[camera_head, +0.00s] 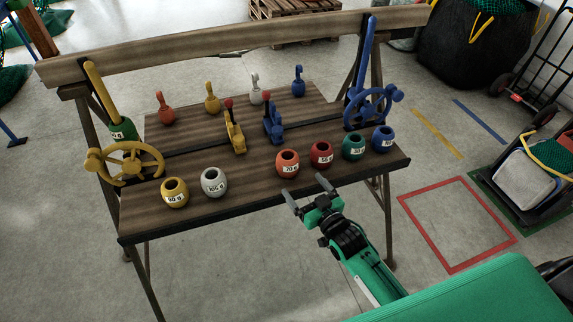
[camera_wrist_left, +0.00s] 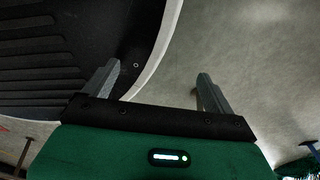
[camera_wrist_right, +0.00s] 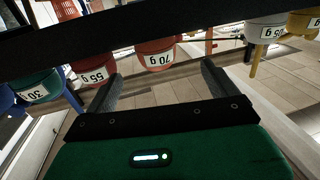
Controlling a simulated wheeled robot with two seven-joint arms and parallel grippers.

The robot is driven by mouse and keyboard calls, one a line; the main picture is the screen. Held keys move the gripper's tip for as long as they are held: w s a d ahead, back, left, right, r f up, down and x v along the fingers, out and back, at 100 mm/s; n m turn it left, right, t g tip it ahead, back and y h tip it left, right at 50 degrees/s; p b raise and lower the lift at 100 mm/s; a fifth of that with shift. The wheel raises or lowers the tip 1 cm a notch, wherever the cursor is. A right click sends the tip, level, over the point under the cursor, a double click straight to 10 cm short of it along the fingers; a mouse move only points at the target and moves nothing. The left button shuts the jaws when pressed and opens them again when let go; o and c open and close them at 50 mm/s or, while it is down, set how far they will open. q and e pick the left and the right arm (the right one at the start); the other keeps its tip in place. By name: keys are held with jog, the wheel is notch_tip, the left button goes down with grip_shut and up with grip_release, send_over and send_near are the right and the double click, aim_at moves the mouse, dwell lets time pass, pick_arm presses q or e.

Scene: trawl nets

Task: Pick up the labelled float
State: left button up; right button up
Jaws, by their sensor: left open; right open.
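The task does not say which label. My right gripper (camera_head: 307,191) is open and empty just in front of the bench, near the 70 g and 55 g floats. In the right wrist view the 70 g float (camera_wrist_right: 155,53) shows ahead, between the fingers. My left gripper (camera_wrist_left: 157,76) is open and empty, outside the head view.
The wooden bench (camera_head: 245,190) has a raised beam at the back. Handwheels stand at its left (camera_head: 125,163) and right (camera_head: 372,106); yellow and blue levers stand in the middle. A red floor square (camera_head: 458,222) and a cart (camera_head: 530,180) lie to the right.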

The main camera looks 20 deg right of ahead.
aim_at(294, 168)
jog(key=p+x, duration=0.1)
jog(key=x, duration=1)
jog(key=p+x, duration=0.1)
jog(key=shift+w+d, duration=0.25)
jog(key=shift+w, duration=0.3)
jog(key=shift+c, duration=0.9)
jog(key=c, duration=0.7)
jog(key=shift+c, duration=1.2)
jog(key=shift+r, duration=0.4)
jog(key=shift+r+b, duration=0.15)
jog(key=shift+b, duration=0.2)
jog(key=v, duration=0.4)
jog(key=shift+b, duration=0.35)
pick_arm(q)
jog(key=shift+s+a, duration=0.2)
jog(key=shift+s, duration=0.2)
pick_arm(e)
notch_tip(294, 168, up, 14)
